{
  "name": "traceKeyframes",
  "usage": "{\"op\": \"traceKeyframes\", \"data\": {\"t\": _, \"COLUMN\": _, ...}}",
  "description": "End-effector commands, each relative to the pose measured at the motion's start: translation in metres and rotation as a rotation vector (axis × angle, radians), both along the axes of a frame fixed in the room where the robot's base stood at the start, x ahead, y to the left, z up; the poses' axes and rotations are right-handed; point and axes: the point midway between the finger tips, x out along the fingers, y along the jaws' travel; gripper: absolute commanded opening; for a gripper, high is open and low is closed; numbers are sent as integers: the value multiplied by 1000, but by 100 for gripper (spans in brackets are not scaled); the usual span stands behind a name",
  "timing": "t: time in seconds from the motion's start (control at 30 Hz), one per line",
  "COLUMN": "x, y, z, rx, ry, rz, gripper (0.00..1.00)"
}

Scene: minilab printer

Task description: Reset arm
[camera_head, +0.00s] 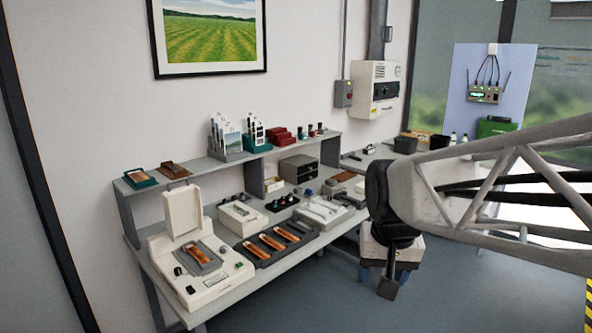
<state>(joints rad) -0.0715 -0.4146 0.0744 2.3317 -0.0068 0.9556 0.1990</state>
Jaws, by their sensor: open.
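My arm (480,180) reaches in from the right edge as a pale lattice link with a black joint at its end. My gripper (388,286) hangs below that joint, pointing down, in front of the right end of the workbench. It is small and dark, and its separate fingers are hard to make out. It is open, and I see nothing held in it. It appears apart from the bench and the things on it.
The long grey workbench (168,292) carries a white device with a raised lid (183,211), a dark tray with orange pieces (262,256) and several boxes. A raised shelf (200,166) runs along the wall. Grey floor (330,297) is clear in front.

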Motion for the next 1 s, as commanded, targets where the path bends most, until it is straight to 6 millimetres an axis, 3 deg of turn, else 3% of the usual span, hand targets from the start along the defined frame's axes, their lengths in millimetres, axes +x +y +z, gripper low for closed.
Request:
{"op": "traceKeyframes", "data": {"t": 0.3, "x": -72, "y": -21, "z": -21, "rx": -22, "ry": -23, "rz": 53, "gripper": 57}}
{"op": "traceKeyframes", "data": {"t": 0.5, "x": -107, "y": -29, "z": -36, "rx": -34, "ry": -33, "rz": 83, "gripper": 57}}
{"op": "traceKeyframes", "data": {"t": 0.7, "x": -123, "y": -33, "z": -44, "rx": -40, "ry": -37, "rz": 98, "gripper": 57}}
{"op": "traceKeyframes", "data": {"t": 1.0, "x": -125, "y": -33, "z": -45, "rx": -41, "ry": -38, "rz": 100, "gripper": 57}}
